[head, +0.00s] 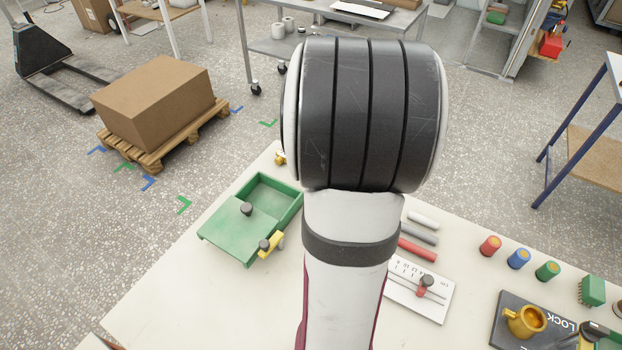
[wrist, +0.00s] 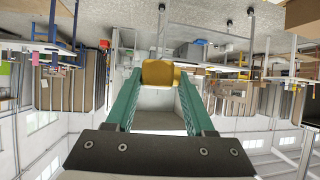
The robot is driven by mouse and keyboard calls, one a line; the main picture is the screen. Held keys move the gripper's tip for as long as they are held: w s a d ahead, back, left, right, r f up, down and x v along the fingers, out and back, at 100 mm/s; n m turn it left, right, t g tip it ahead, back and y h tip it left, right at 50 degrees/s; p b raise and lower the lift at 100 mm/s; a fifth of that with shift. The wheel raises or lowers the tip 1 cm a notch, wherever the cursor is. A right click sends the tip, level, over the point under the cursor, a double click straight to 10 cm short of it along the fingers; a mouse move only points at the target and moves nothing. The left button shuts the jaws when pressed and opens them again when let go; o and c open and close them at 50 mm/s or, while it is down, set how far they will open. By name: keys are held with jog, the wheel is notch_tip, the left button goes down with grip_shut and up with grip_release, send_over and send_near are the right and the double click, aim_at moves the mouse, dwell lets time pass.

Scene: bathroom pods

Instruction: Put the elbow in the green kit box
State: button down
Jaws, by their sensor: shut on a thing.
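My gripper (wrist: 160,92) has two teal jaws, shut on a yellow piece, the elbow (wrist: 158,73), at their tips in the wrist view. Its far side and exact shape cannot be made out there. In the head view my own arm covers the gripper. The green kit box (head: 292,212) stands on the pale table, left of my arm. A green lid (head: 225,232) with a dark knob covers its near part; the far part shows an open hollow. A yellow fitting with a dark knob (head: 268,244) is at its near right side.
A small yellow piece (head: 280,158) shows beyond the box, partly behind my arm. Right of my arm are coloured rods (head: 417,249), a white slider panel (head: 425,290), several coloured cylinders (head: 519,259) and a dark lock board (head: 510,302) with a brass piece. The table's front left is bare.

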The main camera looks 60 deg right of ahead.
jog(key=s+a+f+m+g+y, duration=0.1)
jog(key=s+a+f+m+g, duration=0.15)
jog(key=s, duration=0.65)
jog(key=s+a+f+m+g+y, duration=0.1)
jog(key=s+f+m+g, duration=0.25)
jog(key=s, duration=0.55)
jog(key=s+a+f+m+g+y, duration=0.15)
jog(key=s+m+g, duration=0.25)
jog(key=s, duration=0.6)
jog(key=s+a+f+m+g+y, duration=0.25)
jog(key=s+a+m+y, duration=0.2)
jog(key=a, duration=0.35)
jog(key=s+a+f+m+g+y, duration=0.25)
jog(key=s+a+m+y, duration=0.2)
jog(key=a, duration=0.35)
jog(key=shift+m+t+h, duration=0.25)
jog(key=shift+m+t, duration=0.15)
jog(key=f, duration=0.8)
jog(key=shift+w+a+f, duration=0.25)
jog(key=shift+f, duration=0.15)
jog(key=shift+c, duration=1.3)
grip_release()
